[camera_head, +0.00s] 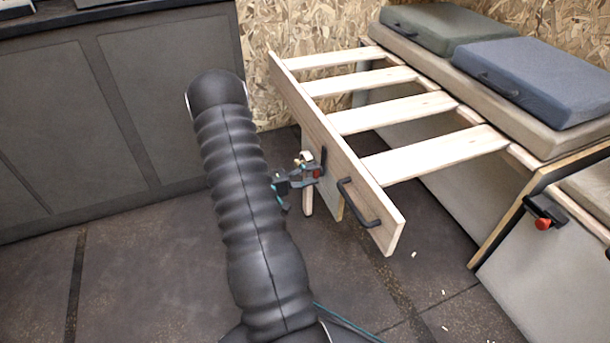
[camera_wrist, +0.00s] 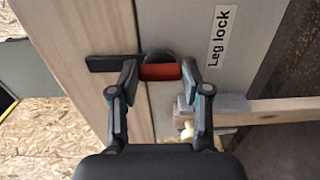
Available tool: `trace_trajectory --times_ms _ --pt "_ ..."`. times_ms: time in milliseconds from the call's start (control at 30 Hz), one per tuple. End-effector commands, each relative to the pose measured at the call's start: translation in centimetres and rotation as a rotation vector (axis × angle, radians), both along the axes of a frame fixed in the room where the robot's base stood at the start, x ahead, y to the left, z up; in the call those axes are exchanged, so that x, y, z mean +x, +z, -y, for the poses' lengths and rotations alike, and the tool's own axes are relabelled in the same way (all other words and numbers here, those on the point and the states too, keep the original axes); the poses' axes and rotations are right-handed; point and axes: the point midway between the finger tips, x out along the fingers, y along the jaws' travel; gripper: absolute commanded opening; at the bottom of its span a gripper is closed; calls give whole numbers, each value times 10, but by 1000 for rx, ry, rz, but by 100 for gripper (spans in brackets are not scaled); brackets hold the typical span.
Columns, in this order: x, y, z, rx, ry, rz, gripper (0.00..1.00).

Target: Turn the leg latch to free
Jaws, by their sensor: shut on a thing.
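The leg latch shows in the wrist view as a red grip (camera_wrist: 160,72) on a black bar (camera_wrist: 112,63) that reaches left onto the pale wood. A "Leg lock" label (camera_wrist: 217,36) is on the grey panel beside it. My gripper (camera_wrist: 159,74) has one finger on each side of the red grip and is shut on it. In the head view my gripper (camera_head: 308,173) is at the outer face of the slatted frame's front board (camera_head: 335,152), with the red grip (camera_head: 317,173) at its fingertips. A wooden leg (camera_head: 308,202) shows below it, partly hidden.
A black handle (camera_head: 358,203) is on the front board, right of the latch. Pale slats (camera_head: 435,152) run back to a bench with green (camera_head: 435,27) and blue (camera_head: 540,80) cushions. Another red knob (camera_head: 543,223) is on the bench side. Dark cabinets (camera_head: 120,100) stand left. Floor in front is mostly clear.

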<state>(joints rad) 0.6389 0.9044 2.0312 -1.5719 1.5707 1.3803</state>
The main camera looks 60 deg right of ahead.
Motion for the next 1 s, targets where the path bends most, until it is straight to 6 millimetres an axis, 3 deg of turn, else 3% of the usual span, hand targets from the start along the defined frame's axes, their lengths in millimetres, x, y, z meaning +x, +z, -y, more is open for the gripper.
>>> trace_trajectory --times_ms 233,267,333,367,767,1000 --pt "-1 -1 -1 1 -3 1 0" --pt "-1 -1 -1 1 -3 1 52" --pt "0 -1 -1 1 -2 1 70" --pt "0 -1 -1 1 -1 1 73" --pt "5 0 -6 0 4 0 73" --pt "29 0 -37 0 7 0 73"
